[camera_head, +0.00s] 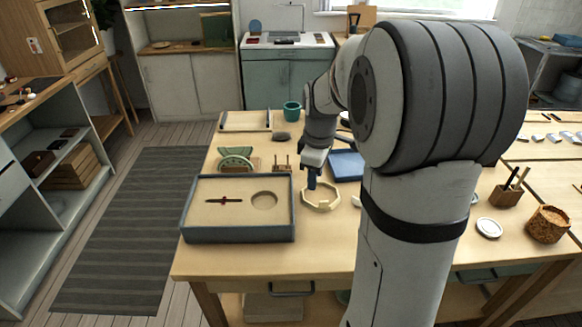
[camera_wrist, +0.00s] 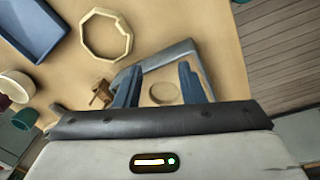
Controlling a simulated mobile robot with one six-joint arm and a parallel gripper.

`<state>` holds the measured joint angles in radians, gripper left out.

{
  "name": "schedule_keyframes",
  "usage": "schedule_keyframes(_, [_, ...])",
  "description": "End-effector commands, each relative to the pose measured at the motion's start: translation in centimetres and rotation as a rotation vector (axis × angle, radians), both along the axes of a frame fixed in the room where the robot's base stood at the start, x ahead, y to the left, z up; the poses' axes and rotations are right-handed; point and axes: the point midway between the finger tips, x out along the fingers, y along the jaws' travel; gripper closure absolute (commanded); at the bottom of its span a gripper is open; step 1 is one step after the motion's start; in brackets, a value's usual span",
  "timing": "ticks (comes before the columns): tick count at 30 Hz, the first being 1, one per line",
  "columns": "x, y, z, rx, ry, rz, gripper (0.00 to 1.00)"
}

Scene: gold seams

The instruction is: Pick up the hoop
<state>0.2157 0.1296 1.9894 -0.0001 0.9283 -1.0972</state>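The hoop is a pale, many-sided wooden ring (camera_head: 320,209) lying flat on the workbench, right of a blue-rimmed tray. It also shows in the wrist view (camera_wrist: 84,38), at upper left, beyond and to the left of my fingers. My gripper (camera_head: 312,184) appears just over the hoop's far side in the head view. In the wrist view my gripper (camera_wrist: 160,70) has its two blue fingers spread apart with nothing between them. The tray, with its round recess, lies below and beyond the fingers. I cannot tell the exact height of the fingers.
The blue-rimmed tray (camera_head: 240,234) holds a small dark tool. A blue tray (camera_head: 346,166) lies behind the hoop. My arm hides part of the bench. The front bench strip is clear.

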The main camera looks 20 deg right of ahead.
Motion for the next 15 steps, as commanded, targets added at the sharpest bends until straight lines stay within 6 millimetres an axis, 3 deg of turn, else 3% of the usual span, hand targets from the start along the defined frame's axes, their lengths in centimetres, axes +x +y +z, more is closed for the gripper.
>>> schedule_keyframes(1, [1.6,-1.4,-2.8,-0.002,0.024,0.065,0.64])
schedule_keyframes(6, [5.4,-5.0,-8.0,-0.005,0.07,0.288,0.64])
schedule_keyframes(9, [6.5,-6.4,-10.1,-0.003,0.085,0.376,0.64])
schedule_keyframes(15, [7.3,-7.5,-12.2,0.0,0.097,0.444,0.64])
